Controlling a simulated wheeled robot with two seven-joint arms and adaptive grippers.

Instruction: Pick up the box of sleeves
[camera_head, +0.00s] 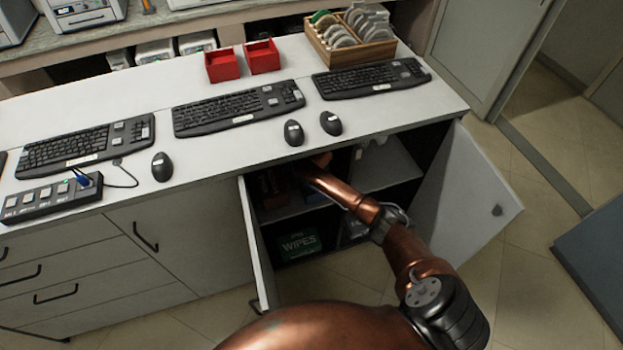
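My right arm, copper-coloured, comes in from the bottom and reaches into the open cabinet (393,170) under the counter. Its gripper end is in the dark under the counter edge, and I cannot make out the fingers or anything held. My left gripper is out of view. I cannot single out the box of sleeves. Dim brownish items (272,182) stand on the cabinet's upper shelf at the left, partly in shadow. A green box marked WIPES (299,244) sits on the lower level.
The left cabinet door (257,245) and right door (468,188) stand open beside my arm. The white counter (225,153) above carries several keyboards, mice, two red bins (242,62) and a wooden rack (350,52). Pale items (373,142) show in the cabinet at right.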

